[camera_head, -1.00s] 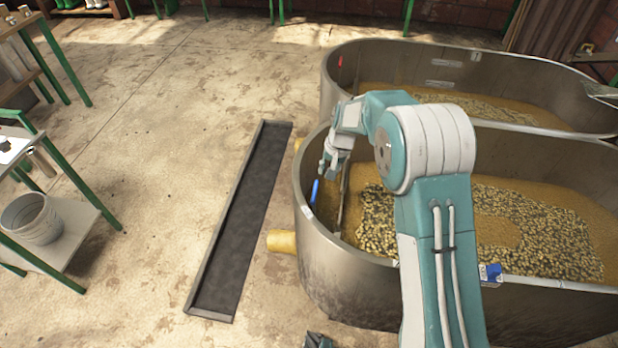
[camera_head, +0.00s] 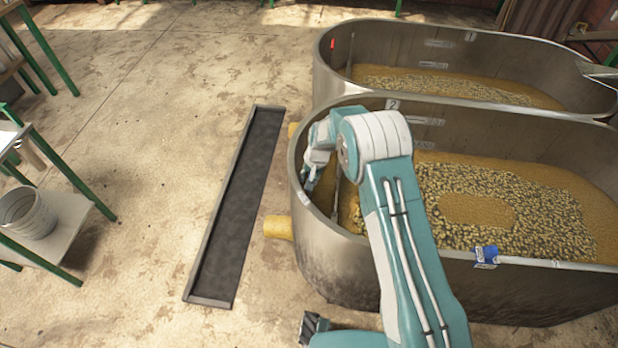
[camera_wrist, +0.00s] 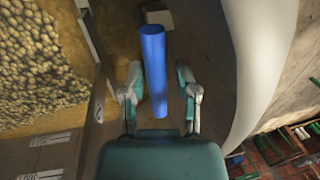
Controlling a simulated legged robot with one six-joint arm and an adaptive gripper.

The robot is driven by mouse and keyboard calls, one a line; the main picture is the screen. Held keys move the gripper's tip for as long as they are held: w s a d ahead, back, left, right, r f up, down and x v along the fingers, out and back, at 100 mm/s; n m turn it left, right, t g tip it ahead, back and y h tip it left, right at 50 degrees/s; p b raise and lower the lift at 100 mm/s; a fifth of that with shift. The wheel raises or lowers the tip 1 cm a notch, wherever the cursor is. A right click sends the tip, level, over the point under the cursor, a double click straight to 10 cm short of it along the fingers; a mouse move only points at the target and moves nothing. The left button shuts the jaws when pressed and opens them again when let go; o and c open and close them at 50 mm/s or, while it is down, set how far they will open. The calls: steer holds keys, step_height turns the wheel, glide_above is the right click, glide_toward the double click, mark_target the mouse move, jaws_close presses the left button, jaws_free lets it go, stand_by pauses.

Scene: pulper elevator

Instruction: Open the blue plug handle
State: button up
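The blue plug handle (camera_wrist: 154,70) is a plain blue cylinder in the middle of the wrist view. It lies lengthwise between the two fingers of my gripper (camera_wrist: 160,80). The fingers are spread, with a gap on each side of the handle. In the head view my gripper (camera_head: 311,178) hangs inside the left end of the near metal tank (camera_head: 345,265), by its wall. The blue handle is hidden behind my gripper and arm in the head view.
The near tank holds water and pale beans (camera_head: 520,205). A second tank (camera_head: 400,45) stands behind it. A yellow pipe stub (camera_head: 279,228) sticks out at the left. A dark floor channel (camera_head: 235,210) runs beside the tanks. Shelves with a bucket (camera_head: 28,213) stand far left.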

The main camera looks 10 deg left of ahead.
steer(key=shift+d, duration=0.25)
jaws_close()
steer(key=r, duration=0.9)
steer(key=shift+a+r, duration=0.2)
steer(key=shift+r, duration=0.15)
jaws_free()
steer(key=shift+f, duration=0.1)
step_height(320, 180, up, 12)
steer(key=d, duration=0.2)
steer(key=shift+f, duration=0.2)
steer(key=shift+w+d, duration=0.1)
